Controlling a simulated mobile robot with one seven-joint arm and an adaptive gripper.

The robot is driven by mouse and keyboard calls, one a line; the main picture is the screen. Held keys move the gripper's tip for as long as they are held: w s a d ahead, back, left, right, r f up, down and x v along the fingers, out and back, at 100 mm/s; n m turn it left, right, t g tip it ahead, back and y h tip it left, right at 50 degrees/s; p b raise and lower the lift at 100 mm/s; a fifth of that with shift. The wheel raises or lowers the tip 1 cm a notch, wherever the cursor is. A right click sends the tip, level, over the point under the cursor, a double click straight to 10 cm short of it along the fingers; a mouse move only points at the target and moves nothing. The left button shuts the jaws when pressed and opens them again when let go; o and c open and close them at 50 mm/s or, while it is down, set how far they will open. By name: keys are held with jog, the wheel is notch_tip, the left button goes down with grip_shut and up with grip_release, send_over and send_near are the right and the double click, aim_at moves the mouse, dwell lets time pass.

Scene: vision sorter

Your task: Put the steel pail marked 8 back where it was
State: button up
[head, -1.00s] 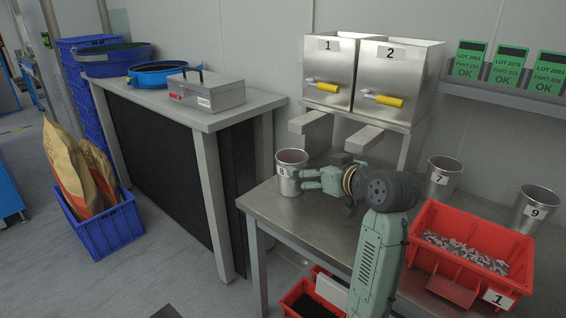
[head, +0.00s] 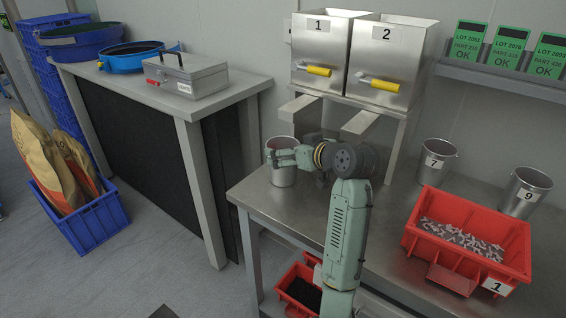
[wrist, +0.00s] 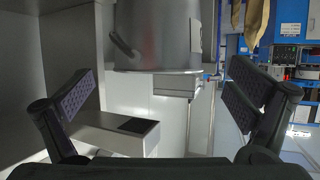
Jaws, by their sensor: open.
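The steel pail (head: 284,178) stands upright on the left end of the steel bench (head: 335,205). Its number is hidden behind my gripper in the head view. My gripper (head: 272,156) is open at the pail, with its fingers across the pail's front side. In the wrist view the pail (wrist: 155,35) shows at the top centre, between the two spread fingers (wrist: 160,98), with a gap on both sides. A dark handle lug and the edge of a pale label show on it. I cannot tell whether a finger touches it.
Pails marked 7 (head: 434,165) and 9 (head: 524,193) stand farther right. A red bin of metal parts (head: 418,247) sits at the bench's right front. Two hoppers (head: 318,50) with yellow-handled valves stand behind on a frame. A grey toolbox (head: 200,82) lies on the left table.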

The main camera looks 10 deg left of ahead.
aim_at(275, 141)
jog(key=p+x, duration=0.2)
jog(key=x, duration=0.2)
jog(key=shift+w+a, duration=0.2)
jog(key=shift+w, duration=0.05)
jog(key=shift+f, duration=0.1)
jog(key=c, duration=1.9)
jog(key=shift+r, duration=0.2)
jog(key=shift+r+b, duration=0.6)
jog(key=s+d+r+b, duration=0.1)
jog(key=s+d, duration=0.1)
jog(key=s, duration=0.2)
jog(key=s+d+r+b, duration=0.1)
jog(key=s+d+b, duration=0.1)
jog(key=s, duration=0.3)
jog(key=s+d+r+b, duration=0.1)
jog(key=s+d+b, duration=0.1)
jog(key=s+d, duration=0.2)
jog(key=shift+s+d+r, duration=0.25)
jog(key=shift+s, duration=0.1)
